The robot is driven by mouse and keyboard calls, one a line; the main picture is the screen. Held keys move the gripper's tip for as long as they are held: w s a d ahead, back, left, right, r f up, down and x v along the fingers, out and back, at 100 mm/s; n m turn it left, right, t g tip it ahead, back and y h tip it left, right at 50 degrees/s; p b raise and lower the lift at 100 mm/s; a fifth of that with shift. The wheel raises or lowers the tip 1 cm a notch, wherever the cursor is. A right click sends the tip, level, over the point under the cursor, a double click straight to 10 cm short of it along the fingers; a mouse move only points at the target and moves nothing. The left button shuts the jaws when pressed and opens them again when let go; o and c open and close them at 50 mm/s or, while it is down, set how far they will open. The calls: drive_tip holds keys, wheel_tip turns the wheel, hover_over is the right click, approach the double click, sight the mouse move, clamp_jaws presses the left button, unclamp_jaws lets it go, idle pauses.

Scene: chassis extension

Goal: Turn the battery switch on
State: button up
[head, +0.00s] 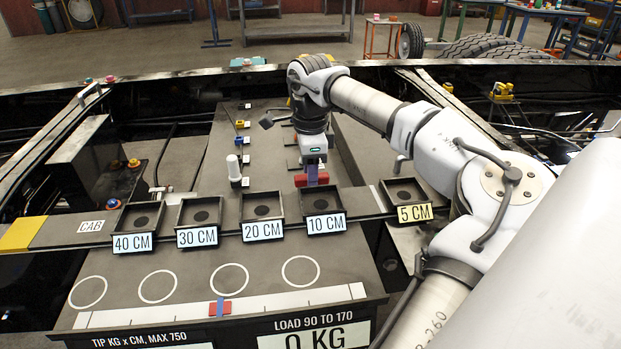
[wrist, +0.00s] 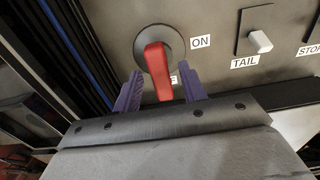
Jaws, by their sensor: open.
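The battery switch is a red lever (wrist: 157,65) on a round grey plate (wrist: 176,41), in the wrist view. The lever points down in the picture, toward my gripper. An ON label (wrist: 201,42) is to the right of the plate; another label below it is mostly hidden by the lever and a finger. My gripper (wrist: 162,75) is open, with one purple finger on each side of the lever. Gaps show between the lever and both fingers. In the head view my gripper (head: 312,174) reaches down over the grey panel, with red showing beside its fingers.
A white TAIL switch (wrist: 260,42) is to the right of the lever. In the head view, black trays labelled in CM, such as the 10 CM tray (head: 324,206), stand close in front of my gripper. A white cylinder (head: 234,168) stands to its left.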

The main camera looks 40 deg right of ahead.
drive_tip(key=shift+c, duration=0.4)
clamp_jaws()
drive_tip(key=shift+n+p, duration=0.3)
drive_tip(key=shift+n, duration=0.1)
drive_tip(key=n+p, duration=0.1)
drive_tip(key=n, duration=0.1)
drive_tip(key=shift+r+n+p, duration=0.1)
drive_tip(key=shift+n+p, duration=0.2)
drive_tip(key=shift+n, duration=0.1)
drive_tip(key=n+p, duration=0.1)
drive_tip(key=n, duration=0.4)
drive_tip(key=shift+w+p, duration=0.2)
drive_tip(key=shift+p, duration=0.15)
drive_tip(key=n, duration=0.4)
drive_tip(key=shift+n+p, duration=0.35)
drive_tip(key=shift+n, duration=0.05)
drive_tip(key=shift+w+n, duration=0.15)
drive_tip(key=shift+n, duration=2.15)
